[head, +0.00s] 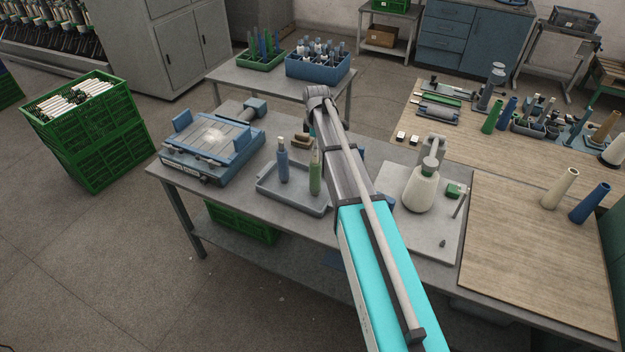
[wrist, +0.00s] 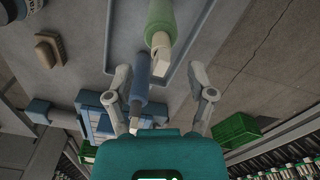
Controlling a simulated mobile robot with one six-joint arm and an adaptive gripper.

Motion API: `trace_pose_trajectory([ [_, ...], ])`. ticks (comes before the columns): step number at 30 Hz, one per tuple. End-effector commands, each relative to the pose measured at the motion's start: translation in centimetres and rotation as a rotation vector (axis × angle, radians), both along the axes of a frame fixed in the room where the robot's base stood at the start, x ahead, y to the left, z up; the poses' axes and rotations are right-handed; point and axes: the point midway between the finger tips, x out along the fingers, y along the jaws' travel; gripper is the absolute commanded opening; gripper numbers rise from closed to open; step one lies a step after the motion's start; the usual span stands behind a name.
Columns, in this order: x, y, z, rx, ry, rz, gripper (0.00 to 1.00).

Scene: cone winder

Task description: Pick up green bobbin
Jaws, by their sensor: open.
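The green bobbin (head: 315,174) stands upright in the grey tray (head: 265,192), partly covered by my arm in the head view. In the wrist view the green bobbin (wrist: 159,17) shows at the top with its pale tip toward me. My gripper (wrist: 159,72) is open and empty, its two fingers spread on either side below that tip; the bobbin appears just beyond the fingertips. A blue bobbin (head: 282,165) stands left of the green one in the same tray. The blue bobbin (wrist: 140,78) also shows between the fingers in the wrist view, nearer the left finger.
A blue machine (head: 210,145) sits left of the tray. A brown brush (wrist: 49,49) lies behind the tray. Blue and green bins of bobbins (head: 318,70) stand on the rear table.

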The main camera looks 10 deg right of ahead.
Motion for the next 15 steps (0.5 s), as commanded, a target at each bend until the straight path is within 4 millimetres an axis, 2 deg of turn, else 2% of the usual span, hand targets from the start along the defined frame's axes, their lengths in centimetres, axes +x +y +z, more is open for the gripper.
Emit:
trace_pose_trajectory([
  [15,0.02,0.12,-0.42,0.000,0.000,0.001,0.71],
])
